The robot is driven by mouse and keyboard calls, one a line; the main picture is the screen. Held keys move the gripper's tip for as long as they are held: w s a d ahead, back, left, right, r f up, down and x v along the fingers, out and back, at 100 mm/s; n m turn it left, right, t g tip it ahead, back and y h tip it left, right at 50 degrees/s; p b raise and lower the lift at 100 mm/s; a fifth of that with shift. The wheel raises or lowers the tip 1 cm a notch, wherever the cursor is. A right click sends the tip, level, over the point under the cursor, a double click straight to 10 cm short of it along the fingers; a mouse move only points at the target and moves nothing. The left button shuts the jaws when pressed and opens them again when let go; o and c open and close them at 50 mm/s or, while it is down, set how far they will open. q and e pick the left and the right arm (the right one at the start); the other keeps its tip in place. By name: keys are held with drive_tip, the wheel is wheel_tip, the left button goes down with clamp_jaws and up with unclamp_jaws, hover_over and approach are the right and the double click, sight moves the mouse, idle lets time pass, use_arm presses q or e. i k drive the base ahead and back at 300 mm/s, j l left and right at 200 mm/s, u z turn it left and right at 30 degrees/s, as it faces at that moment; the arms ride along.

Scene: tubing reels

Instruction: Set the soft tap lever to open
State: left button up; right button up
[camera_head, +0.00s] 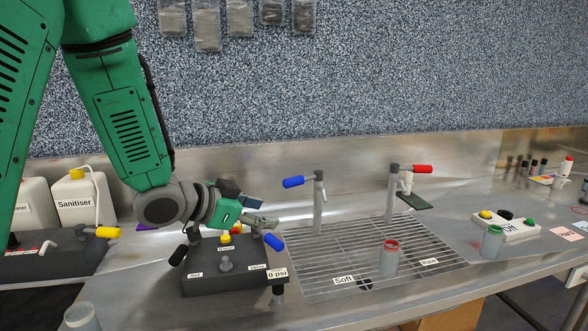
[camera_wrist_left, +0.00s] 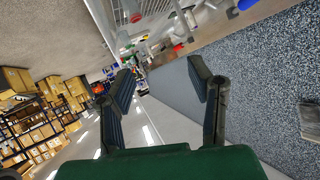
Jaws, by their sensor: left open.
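The soft tap (camera_head: 319,207) stands at the back left of the drain grate, behind the "Soft" label (camera_head: 343,280). Its blue lever (camera_head: 293,182) points left. My left gripper (camera_head: 263,210) is in front of and left of this tap, lower than the lever and apart from it. Its fingers are spread with nothing between them; they also show in the left wrist view (camera_wrist_left: 160,75). I cannot single out the soft tap lever for sure in the wrist view. My right gripper is not in view.
A dark control box (camera_head: 225,280) with a blue-handled valve (camera_head: 274,242) lies below my left gripper. The raw tap (camera_head: 391,193) with a red lever (camera_head: 422,169) stands to the right. A red-rimmed jar (camera_head: 389,260) stands on the grate (camera_head: 320,262). A sanitiser jug (camera_head: 83,203) is left.

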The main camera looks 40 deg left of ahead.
sight(318, 175)
drive_tip(key=i+j, duration=0.65)
drive_tip(key=j, duration=0.2)
